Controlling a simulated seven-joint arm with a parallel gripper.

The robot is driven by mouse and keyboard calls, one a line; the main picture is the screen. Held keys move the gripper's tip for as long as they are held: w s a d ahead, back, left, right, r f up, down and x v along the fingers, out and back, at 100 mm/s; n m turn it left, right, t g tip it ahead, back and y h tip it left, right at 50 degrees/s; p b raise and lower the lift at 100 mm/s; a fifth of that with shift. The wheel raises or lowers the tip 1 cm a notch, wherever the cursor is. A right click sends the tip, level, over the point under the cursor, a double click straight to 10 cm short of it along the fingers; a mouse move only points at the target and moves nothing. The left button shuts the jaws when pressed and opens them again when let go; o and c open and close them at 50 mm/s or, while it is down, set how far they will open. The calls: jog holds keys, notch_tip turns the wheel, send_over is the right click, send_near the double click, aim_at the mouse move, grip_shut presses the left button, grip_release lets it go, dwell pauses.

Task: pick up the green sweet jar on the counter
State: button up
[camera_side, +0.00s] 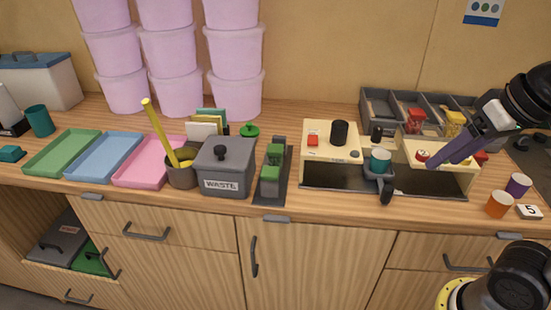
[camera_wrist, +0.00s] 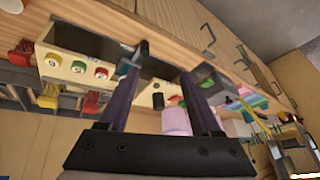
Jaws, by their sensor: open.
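I cannot clearly pick out a green sweet jar. In the side view, a small green lid-like thing with a knob (camera_side: 249,130) shows behind the grey waste bin; what is under it is hidden. A teal cup (camera_side: 380,158) stands in a dark holder at the front of the cream machine, and another teal cup (camera_side: 40,121) stands at the far left. My gripper (camera_side: 433,163) is open and empty above the right part of the cream machine, right of the lid-like thing. In the wrist view, my gripper (camera_wrist: 165,68) has its two purple fingers apart with nothing held between them.
The cream machine (camera_side: 330,143) is below and left of my gripper, with grey compartment bins (camera_side: 378,105) behind. The waste bin (camera_side: 227,165), a pencil pot (camera_side: 181,176) and coloured trays (camera_side: 62,152) stand left. Orange (camera_side: 499,205) and purple (camera_side: 518,186) cups stand right. Pink tubs (camera_side: 235,95) are stacked behind.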

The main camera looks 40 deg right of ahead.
jog(key=w+a+r+m+g, duration=0.15)
jog(key=w+r, duration=0.35)
jog(key=w, duration=0.5)
jog(key=w+r+m+g, duration=0.1)
jog(key=w+r+m, duration=0.2)
jog(key=w+r, duration=0.45)
jog(key=m+g, duration=0.1)
jog(key=g, duration=0.1)
send_over(275, 158)
jog(key=d, duration=0.3)
notch_tip(275, 158, down, 14)
jog(key=r, duration=0.1)
jog(key=shift+g, duration=0.45)
jog(key=f, duration=0.4)
jog(key=w+f, duration=0.1)
jog(key=f, duration=0.3)
jog(key=a+f, duration=0.1)
jog(key=f, duration=0.4)
jog(key=shift+w+f, duration=0.1)
jog(key=shift+w, duration=0.25)
jog(key=shift+s+a+f, duration=0.1)
jog(key=shift+a+f, duration=0.05)
jog(key=shift+f, duration=1.4)
jog(key=shift+a+f, duration=0.15)
jog(key=shift+f, duration=1.35)
grip_shut()
